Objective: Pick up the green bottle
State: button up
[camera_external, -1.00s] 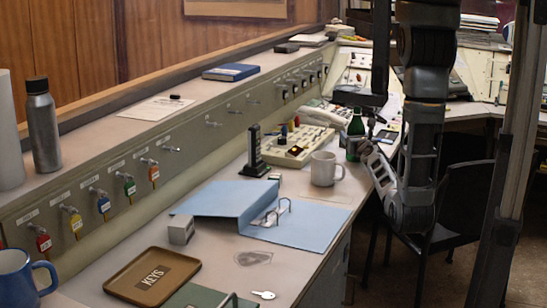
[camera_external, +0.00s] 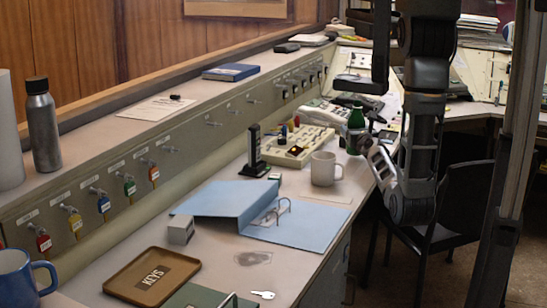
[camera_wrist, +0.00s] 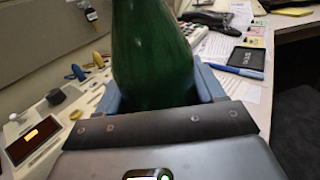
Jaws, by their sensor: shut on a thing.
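The green bottle (camera_external: 356,119) is upright by the right edge of the desk, beyond the white mug, in the external view. In the wrist view the bottle (camera_wrist: 155,50) fills the upper middle, between the blue-grey fingers. My gripper (camera_wrist: 160,92) is shut on the bottle, with a finger on either side of it. In the external view my gripper (camera_external: 360,143) reaches in from the right, and its fingers are small and partly hidden. The bottle's base is hidden in the wrist view.
A blue binder (camera_external: 300,225) lies open in front. A blue pen (camera_wrist: 237,71) and a black card (camera_wrist: 247,57) lie right of the bottle. A chair (camera_external: 455,195) stands beside the desk.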

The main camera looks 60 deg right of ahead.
notch_tip(320, 180, up, 2)
jog(key=shift+s+r+p, duration=0.1)
jog(key=shift+r+p, duration=0.15)
jog(key=shift+p, duration=0.5)
jog(key=s+d+r, duration=0.2)
jog(key=s+r, duration=0.1)
jog(key=s, duration=0.2)
jog(key=s+d+r+b, duration=0.1)
jog(key=s+d+r, duration=0.1)
jog(key=s, duration=0.3)
jog(key=shift+s+r, duration=0.35)
jog(key=shift+r, duration=0.25)
jog(key=shift+d, duration=0.1)
dwell(0.8)
